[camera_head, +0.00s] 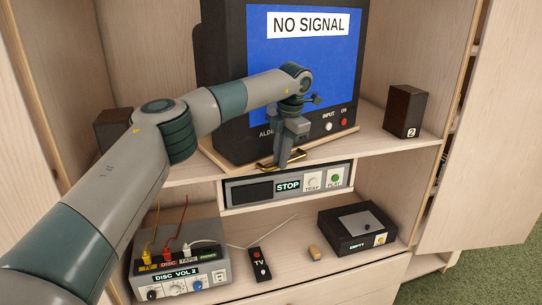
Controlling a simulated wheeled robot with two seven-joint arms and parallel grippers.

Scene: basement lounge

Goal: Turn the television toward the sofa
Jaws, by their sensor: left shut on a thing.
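The television (232,90) stands on a thin wooden board (335,136) on the cabinet's upper shelf. Its blue screen (300,58) reads NO SIGNAL, and it faces me at a slight angle. My left arm reaches across in front of the screen. My left gripper (283,160) points down at the board's front edge and is shut on a brass-coloured handle (265,165) there. The fingertips partly hide the handle. My right gripper is not in view. The sofa is not in view.
Speakers (404,110) flank the television, the left one partly behind my arm. Below are a STOP panel (288,186), a DISC VOL 2 box (182,274) with cables, a TV remote (260,264) and a black EMPTY box (357,231). An open cabinet door (495,130) stands right.

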